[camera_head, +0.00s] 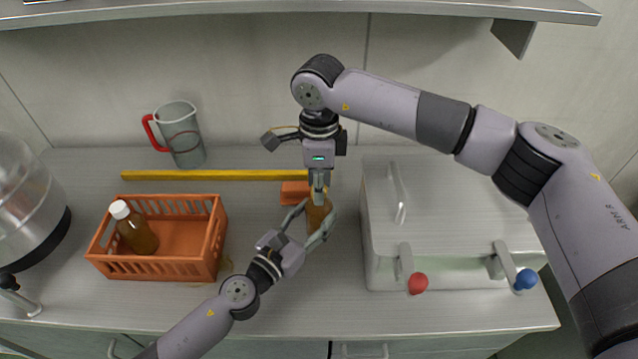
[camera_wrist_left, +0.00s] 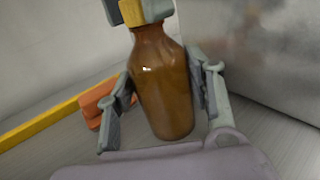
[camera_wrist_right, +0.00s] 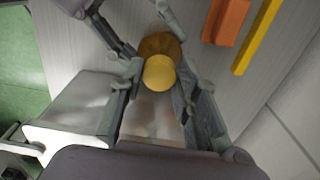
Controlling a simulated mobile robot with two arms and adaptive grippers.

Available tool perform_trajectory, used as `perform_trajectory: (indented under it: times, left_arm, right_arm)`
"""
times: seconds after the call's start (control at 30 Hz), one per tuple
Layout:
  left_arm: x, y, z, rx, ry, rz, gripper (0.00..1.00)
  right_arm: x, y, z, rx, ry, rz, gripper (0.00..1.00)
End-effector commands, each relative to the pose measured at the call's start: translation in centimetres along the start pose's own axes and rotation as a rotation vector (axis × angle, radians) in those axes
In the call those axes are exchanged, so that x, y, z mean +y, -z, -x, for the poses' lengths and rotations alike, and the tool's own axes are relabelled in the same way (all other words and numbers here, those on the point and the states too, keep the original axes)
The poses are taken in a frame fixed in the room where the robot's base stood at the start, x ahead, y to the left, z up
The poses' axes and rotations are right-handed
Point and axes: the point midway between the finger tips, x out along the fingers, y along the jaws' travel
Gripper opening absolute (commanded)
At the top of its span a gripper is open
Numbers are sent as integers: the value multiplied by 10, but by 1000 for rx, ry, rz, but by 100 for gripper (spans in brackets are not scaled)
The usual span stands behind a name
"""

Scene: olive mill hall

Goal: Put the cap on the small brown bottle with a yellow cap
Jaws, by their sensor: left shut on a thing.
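The small brown bottle (camera_head: 318,216) stands upright on the counter in the middle of the head view. It fills the middle of the left wrist view (camera_wrist_left: 163,85). My left gripper (camera_head: 314,226) is shut on its body, one finger on each side. My right gripper (camera_head: 318,192) points straight down over the bottle and is shut on the yellow cap (camera_wrist_right: 159,73). In the left wrist view the cap (camera_wrist_left: 132,12) is at the top of the bottle neck. I cannot tell whether it is seated or threaded.
An orange crate (camera_head: 157,268) with a white-capped brown bottle (camera_head: 137,232) stands at left. Behind are a yellow bar (camera_head: 215,175), an orange block (camera_head: 293,190) and a jug with a red handle (camera_head: 182,137). A metal box (camera_head: 445,215) stands close on the right.

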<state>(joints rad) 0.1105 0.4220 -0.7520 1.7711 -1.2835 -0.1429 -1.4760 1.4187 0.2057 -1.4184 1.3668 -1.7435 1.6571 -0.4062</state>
Motion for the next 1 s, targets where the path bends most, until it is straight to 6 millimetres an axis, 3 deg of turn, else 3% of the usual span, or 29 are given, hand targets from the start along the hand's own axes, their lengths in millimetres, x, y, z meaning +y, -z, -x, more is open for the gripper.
perform_trajectory:
  times: [0.27, 0.6, 0.77, 1.0]
  left_arm:
    - [-1, 0, 0, 0, 1, 1, 0]
    - [0, 0, 0, 0, 1, 1, 0]
    - [0, 0, 0, 0, 1, 1, 0]
    - [0, 0, 0, 0, 1, 1, 0]
  right_arm:
    - [0, 0, 0, 0, -1, 1, 49]
    - [0, 0, 4, 0, -1, 1, 49]
    - [0, 0, 26, -1, 2, 1, 49]
    - [-1, 0, 78, -1, 2, 0, 49]
